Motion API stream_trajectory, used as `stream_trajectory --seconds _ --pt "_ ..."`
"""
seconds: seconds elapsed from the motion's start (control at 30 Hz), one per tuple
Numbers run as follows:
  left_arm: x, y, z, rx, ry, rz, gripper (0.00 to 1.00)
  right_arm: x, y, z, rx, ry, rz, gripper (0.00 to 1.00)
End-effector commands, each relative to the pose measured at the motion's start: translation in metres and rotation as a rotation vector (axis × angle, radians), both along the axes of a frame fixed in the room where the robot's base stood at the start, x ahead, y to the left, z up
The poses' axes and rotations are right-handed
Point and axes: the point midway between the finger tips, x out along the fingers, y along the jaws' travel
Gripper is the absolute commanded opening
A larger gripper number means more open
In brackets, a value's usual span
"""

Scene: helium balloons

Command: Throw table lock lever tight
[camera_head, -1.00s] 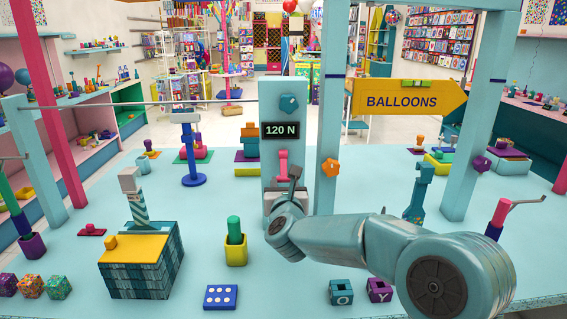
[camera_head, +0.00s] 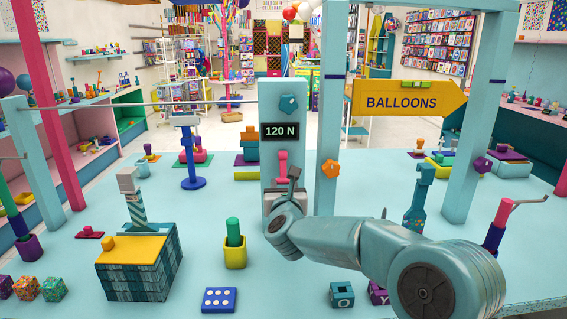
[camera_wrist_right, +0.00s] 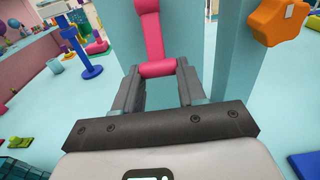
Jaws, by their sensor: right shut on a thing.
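A pink lever (camera_head: 283,166) stands against the front of a teal post (camera_head: 284,105) that carries a "120 N" display (camera_head: 279,131). In the right wrist view, the lever (camera_wrist_right: 150,30) rises along the post from a pink cross bar (camera_wrist_right: 158,69) at its lower end. My right gripper (camera_wrist_right: 158,82) is shut on this cross bar, a grey finger on each side. In the head view, the right gripper (camera_head: 286,190) is at the lever's foot, and my wrist hides the post's base. My left gripper is out of view.
A second teal post (camera_head: 328,120) with an orange knob (camera_head: 331,168) stands close right of the lever. A yellow cup (camera_head: 235,256) and a box with a yellow lid (camera_head: 138,249) are to the left. Letter blocks (camera_head: 342,294) lie below my right arm. Free table lies at centre left.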

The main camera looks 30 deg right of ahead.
Motion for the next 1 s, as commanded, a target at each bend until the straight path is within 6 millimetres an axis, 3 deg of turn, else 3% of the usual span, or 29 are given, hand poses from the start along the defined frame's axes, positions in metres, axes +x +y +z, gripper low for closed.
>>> stream_trajectory --seconds 0.77,0.8,0.87,1.0 --pt "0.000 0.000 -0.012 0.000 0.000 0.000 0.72 0.018 -0.011 -0.008 0.001 0.000 -0.001 0.16" --pt "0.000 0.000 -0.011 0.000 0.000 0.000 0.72 0.018 -0.012 -0.006 0.000 -0.001 -0.001 0.47" --pt "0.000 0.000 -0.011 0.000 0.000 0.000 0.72 0.018 -0.011 -0.006 -0.001 -0.001 -0.001 0.66" --pt "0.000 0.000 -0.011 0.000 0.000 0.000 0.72 0.017 -0.011 -0.006 -0.001 -0.001 -0.001 0.66"
